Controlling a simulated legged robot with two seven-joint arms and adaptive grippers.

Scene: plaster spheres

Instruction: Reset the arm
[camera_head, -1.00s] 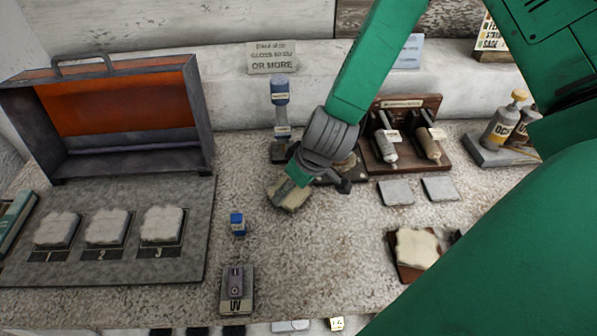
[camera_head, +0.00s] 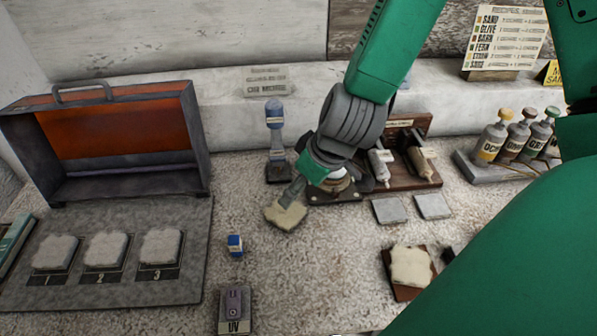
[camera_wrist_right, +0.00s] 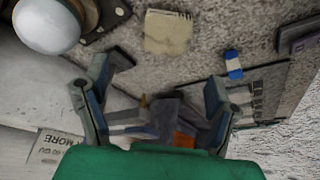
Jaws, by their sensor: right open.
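My right arm is green and comes in from the upper right in the head view. Its gripper (camera_head: 316,180) hangs over the middle of the table, partly hidden by its own wrist. In the right wrist view the gripper (camera_wrist_right: 165,78) has its fingers spread with nothing between them. A white sphere (camera_head: 339,181) sits on a dark base behind the gripper, mostly covered by it; it also shows at the top left of the wrist view (camera_wrist_right: 46,26). A beige square pad (camera_head: 286,216) lies just below one finger. It is apart from the fingers in the wrist view (camera_wrist_right: 167,33). My left gripper is out of view.
An open orange-lined case (camera_head: 120,130) and a grey board (camera_head: 130,285) with three numbered pale blocks stand left. A small blue block (camera_head: 235,246) and a UV device (camera_head: 235,305) lie centre front. A rack (camera_head: 425,177) and bottles (camera_head: 490,143) stand right.

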